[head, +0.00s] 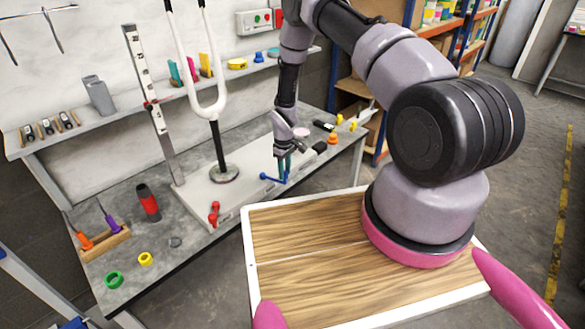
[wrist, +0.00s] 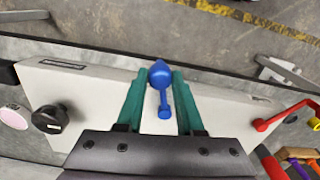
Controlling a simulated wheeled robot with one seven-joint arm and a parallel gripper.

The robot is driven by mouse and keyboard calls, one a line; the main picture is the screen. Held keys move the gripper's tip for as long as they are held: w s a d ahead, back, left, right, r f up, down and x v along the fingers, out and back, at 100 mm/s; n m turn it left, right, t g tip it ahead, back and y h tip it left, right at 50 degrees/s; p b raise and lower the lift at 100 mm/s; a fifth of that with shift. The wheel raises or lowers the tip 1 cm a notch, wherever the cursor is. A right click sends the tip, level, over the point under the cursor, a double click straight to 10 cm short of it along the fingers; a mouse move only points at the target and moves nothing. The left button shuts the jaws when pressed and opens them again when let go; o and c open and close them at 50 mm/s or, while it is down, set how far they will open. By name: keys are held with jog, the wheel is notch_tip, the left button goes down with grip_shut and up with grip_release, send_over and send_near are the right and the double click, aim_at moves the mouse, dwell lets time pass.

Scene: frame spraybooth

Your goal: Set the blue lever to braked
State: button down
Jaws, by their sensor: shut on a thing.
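The blue lever (head: 272,179) is on the front side of the light grey stand base (head: 197,196) on the workbench. In the wrist view the lever (wrist: 164,98) has a round blue head and a short arm with a smaller knob pointing toward my gripper. My gripper (wrist: 160,76) has green fingers on both sides of the round head and is shut on the lever. In the head view my gripper (head: 281,168) reaches down to the base's front edge and partly hides the lever. The markings by it are too small to read.
A red lever (head: 213,213) is on the same base to the left, and a black knob (head: 320,147) is to the right. A white fork (head: 220,108) stands upright on the base. A screwdriver rack (head: 104,243) and loose rings lie at the bench's left.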

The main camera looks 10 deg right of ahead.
jog(key=s+a+m, duration=0.3)
jog(key=a+m, duration=0.5)
jog(key=m, duration=0.2)
jog(key=shift+s+a, duration=0.3)
jog(key=shift+s, duration=0.05)
dwell(0.3)
jog(key=c, duration=0.5)
grip_release()
jog(key=shift+a, duration=0.1)
jog(key=shift+r, duration=0.1)
notch_tip(320, 180, up, 11)
jog(key=shift+f, duration=0.2)
